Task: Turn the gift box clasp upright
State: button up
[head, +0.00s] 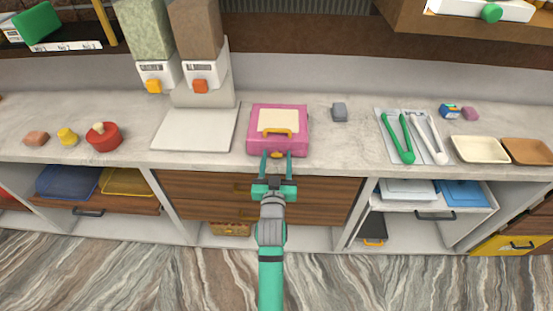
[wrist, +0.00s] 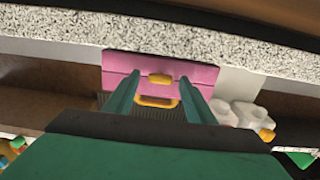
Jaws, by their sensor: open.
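The pink gift box (head: 252,138) stands closed on the counter, with a cream panel and a yellow handle (head: 279,132) on its lid. Its yellow clasp (head: 277,155) is on the front face, low between my fingertips. In the wrist view the clasp (wrist: 160,79) looks wider than tall, lying sideways, on the pink front (wrist: 117,66). The handle (wrist: 157,102) shows below it there. My gripper (head: 277,155) is open and empty in front of the box, one finger on each side of the clasp. I see a gap on both sides; the exact depth is unclear.
A pale board (head: 194,130) and two dispensers (head: 205,78) stand left of the box. A small grey block (head: 339,112) is to the right, then tongs on a tray (head: 384,122). A red pot (head: 104,137) is far left. Counter room is free right of the box.

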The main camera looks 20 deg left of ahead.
jog(key=c, duration=1)
jog(key=shift+c, duration=0.2)
jog(key=n, duration=0.4)
jog(key=shift+n, duration=0.4)
jog(key=n, duration=0.4)
jog(key=shift+a+f+n, duration=0.1)
jog(key=shift+n, duration=0.2)
jog(key=n, duration=0.4)
jog(key=shift+f+n, duration=0.15)
jog(key=shift+n, duration=2.05)
